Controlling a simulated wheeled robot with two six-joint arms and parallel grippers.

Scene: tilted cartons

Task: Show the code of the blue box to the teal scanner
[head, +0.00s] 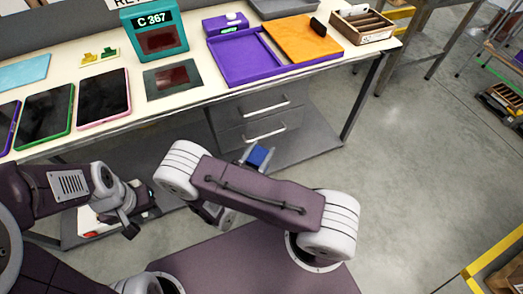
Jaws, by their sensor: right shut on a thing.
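The teal scanner (154,30) stands at the back of the table. It has a display reading "C 367" and a dark reddish window on its front. A dark plate with a reddish window (172,80) lies on the table in front of it. The small blue box (257,158) is held in my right gripper (257,154), which is shut on it below the table's front edge. No code shows on the box's visible face. My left gripper (130,224) hangs low at the left, away from the box; its fingers are too unclear to read.
Tablets in green (44,115) and pink (104,97) frames lie at the table's left. A purple tray (247,66), an orange board (300,38) and a wooden divided box (362,24) fill the right. Grey drawers (262,120) sit under the table.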

